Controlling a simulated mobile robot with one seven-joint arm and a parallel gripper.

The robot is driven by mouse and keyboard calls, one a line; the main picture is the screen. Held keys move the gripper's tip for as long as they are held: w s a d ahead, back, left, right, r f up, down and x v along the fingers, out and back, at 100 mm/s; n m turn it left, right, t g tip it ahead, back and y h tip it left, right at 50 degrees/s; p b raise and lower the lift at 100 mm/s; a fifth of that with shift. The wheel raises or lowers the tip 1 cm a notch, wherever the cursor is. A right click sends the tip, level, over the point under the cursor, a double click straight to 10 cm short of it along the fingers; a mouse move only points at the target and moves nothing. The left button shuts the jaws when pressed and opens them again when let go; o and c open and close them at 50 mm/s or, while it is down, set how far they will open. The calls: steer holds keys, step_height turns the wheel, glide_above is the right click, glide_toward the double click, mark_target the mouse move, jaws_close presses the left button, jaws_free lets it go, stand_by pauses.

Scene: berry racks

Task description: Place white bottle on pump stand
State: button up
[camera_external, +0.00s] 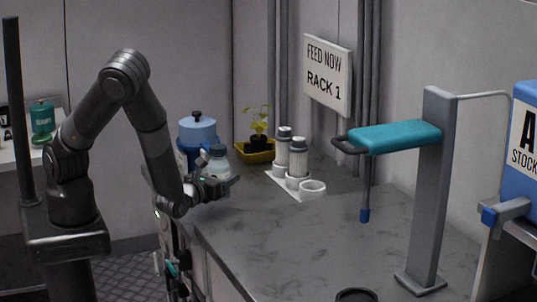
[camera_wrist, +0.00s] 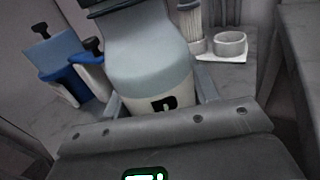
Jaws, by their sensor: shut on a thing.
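A white bottle (camera_wrist: 150,65) with a dark cap and a black mark on its label fills the middle of the wrist view. My gripper (camera_wrist: 160,97) is shut around its lower body, with a finger on each side. The grey stand (camera_external: 433,190) at the right has a post, a flat foot and a teal arm (camera_external: 395,137). A thin rod with a blue tip hangs from that arm. I take this as the pump stand.
A blue canister (camera_external: 197,132) stands behind the bottle. A yellow pot with a plant (camera_external: 257,150) and a white holder with two filters and an empty ring cup (camera_external: 312,189) sit farther back. A dark round thing (camera_external: 357,295) is at the front edge. The counter's middle (camera_external: 290,235) is clear.

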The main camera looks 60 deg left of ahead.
steer(key=shift+w+a+f, duration=0.6)
steer(key=shift+w+a, duration=0.05)
steer(key=shift+a, duration=0.1)
steer(key=shift+f, duration=1.95)
steer(key=shift+f, duration=0.1)
steer(key=o, duration=1.3)
steer(key=shift+s+d, duration=0.25)
steer(key=shift+o, duration=0.4)
steer(key=v, duration=1.1)
steer(key=shift+s, duration=0.25)
